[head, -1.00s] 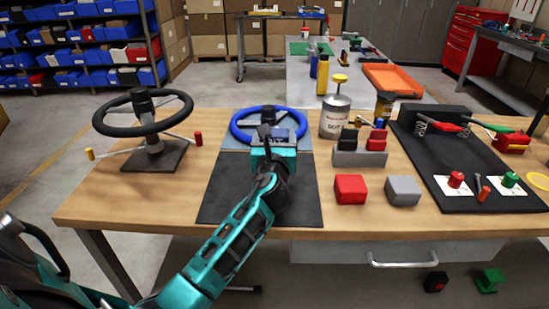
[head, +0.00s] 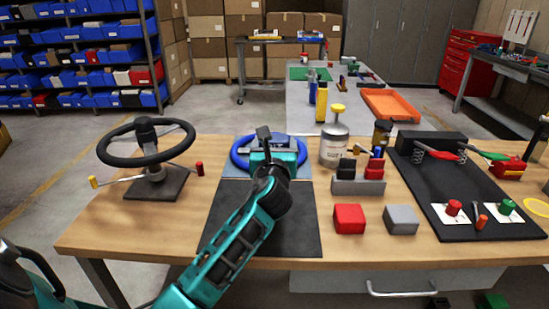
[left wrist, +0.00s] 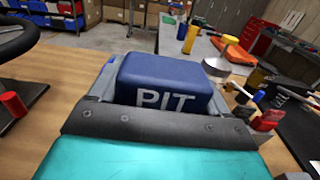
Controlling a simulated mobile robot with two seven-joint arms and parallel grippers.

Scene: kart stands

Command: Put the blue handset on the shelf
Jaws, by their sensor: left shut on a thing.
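The blue handset (left wrist: 165,82), a rounded block with white "PIT" lettering, sits between the fingers of my left gripper in the left wrist view. My left gripper (head: 277,146) is shut on it, in front of the blue ring wheel (head: 238,155) in the head view. There the gripper mostly hides the handset. A dark upright piece (head: 263,132) shows at the gripper's left; I cannot tell what it belongs to. A tall shelf rack (head: 160,75) with blue bins stands at the back left. My right gripper is not in view.
A black steering wheel (head: 146,158) on a stand is at the left of the wooden table (head: 120,225). A grey rack (head: 358,187) with black and red pieces, a can (head: 333,150), a red block (head: 349,219) and a grey block (head: 401,219) are right of my arm.

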